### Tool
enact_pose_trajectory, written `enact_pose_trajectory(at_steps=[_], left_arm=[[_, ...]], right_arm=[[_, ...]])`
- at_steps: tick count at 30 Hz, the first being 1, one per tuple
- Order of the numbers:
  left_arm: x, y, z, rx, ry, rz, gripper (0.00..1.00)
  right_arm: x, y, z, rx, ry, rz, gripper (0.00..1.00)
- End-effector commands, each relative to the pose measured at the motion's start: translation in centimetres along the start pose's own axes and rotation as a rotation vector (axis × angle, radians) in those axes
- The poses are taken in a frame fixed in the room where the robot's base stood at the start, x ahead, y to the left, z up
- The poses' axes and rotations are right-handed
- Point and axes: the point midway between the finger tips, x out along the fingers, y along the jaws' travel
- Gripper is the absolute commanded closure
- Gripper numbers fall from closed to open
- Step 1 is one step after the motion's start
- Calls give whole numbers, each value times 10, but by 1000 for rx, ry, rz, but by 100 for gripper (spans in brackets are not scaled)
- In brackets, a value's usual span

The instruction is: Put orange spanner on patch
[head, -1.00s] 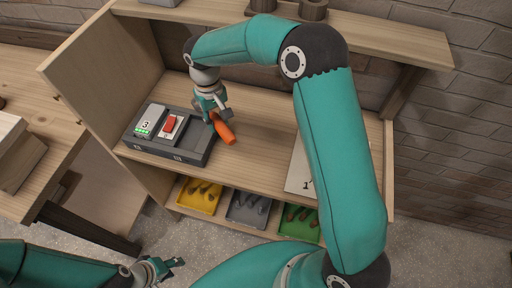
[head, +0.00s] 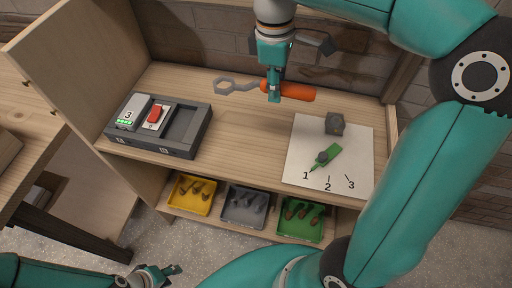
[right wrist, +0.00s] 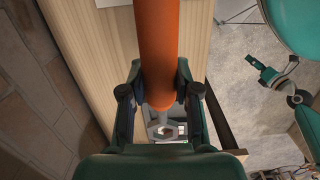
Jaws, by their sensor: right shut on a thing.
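The orange spanner has an orange handle (head: 295,92) and a grey ring-like head (head: 236,86). My right gripper (head: 273,96) is shut on it and holds it in the air above the bench, roughly level. In the right wrist view the orange handle (right wrist: 158,50) runs between the fingers. No surface is clearly marked as the patch; a white sheet (head: 355,155) numbered 1, 2, 3 lies on the bench at the right, with a green pointer (head: 325,158) and a dark block (head: 334,123) on it. My left gripper (head: 172,271) is open and empty, low at the left.
A grey tray (head: 188,150) stands on the bench at the left, with a grey unit marked 3, a red switch and an empty recess. Yellow (head: 190,210), grey (head: 243,222) and green (head: 302,235) bins sit on the shelf below. The middle bench top is clear.

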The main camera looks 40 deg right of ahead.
Motion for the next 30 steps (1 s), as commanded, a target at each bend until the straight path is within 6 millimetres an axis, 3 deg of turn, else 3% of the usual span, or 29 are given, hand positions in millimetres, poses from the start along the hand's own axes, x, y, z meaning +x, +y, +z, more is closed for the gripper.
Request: enact_pose_trajectory(at_steps=[5,19,30], left_arm=[[5,-2,0,0,0,0,60],[9,-3,0,0,1,0,60],[9,-3,0,0,0,0,60]], right_arm=[[16,-3,10,-36,-5,-2,100],[131,-3,0,-34,-5,-3,100],[168,-3,-4,-35,-4,-2,100]])
